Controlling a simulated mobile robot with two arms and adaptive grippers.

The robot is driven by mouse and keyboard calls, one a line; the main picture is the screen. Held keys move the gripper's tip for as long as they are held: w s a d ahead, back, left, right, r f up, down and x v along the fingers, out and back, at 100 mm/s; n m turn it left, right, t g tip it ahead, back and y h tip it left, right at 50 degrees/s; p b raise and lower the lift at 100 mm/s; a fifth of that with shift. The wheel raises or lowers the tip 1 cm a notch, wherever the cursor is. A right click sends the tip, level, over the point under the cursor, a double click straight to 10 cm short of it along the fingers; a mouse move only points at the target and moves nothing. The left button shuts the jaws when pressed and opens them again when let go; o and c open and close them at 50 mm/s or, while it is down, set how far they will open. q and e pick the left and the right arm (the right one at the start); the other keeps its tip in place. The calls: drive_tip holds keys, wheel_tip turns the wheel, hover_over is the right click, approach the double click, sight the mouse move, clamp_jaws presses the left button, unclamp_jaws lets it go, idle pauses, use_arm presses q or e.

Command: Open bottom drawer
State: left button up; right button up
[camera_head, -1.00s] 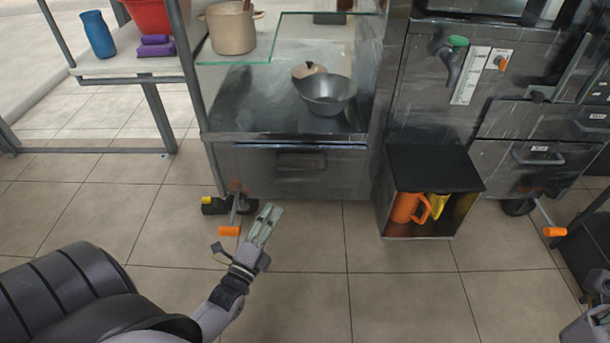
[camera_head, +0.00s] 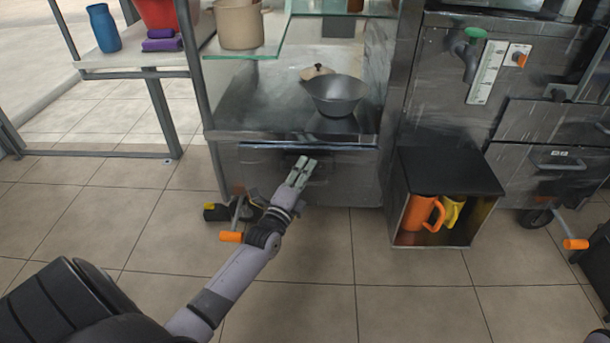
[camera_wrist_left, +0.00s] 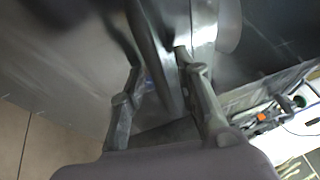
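A dark metal drawer front (camera_head: 352,178) sits low in the middle cabinet, under the shelf, and looks closed. My left gripper (camera_head: 302,162) is in front of it, at its handle, and hides most of that handle. In the left wrist view a dark handle bar (camera_wrist_left: 155,50) runs between the fingers of my left gripper (camera_wrist_left: 160,85). The fingers are apart, one on each side of the bar. I cannot tell whether they touch it. My right gripper does not show clearly.
A grey bowl (camera_head: 334,95) stands on the shelf above the drawer. A black open box (camera_head: 450,170) with orange and yellow mugs stands to the right. An orange-ended caster lever (camera_head: 231,237) sticks out at lower left. The floor in front is clear.

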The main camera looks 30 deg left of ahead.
use_arm(q)
clamp_jaws()
idle(0.4)
idle(0.5)
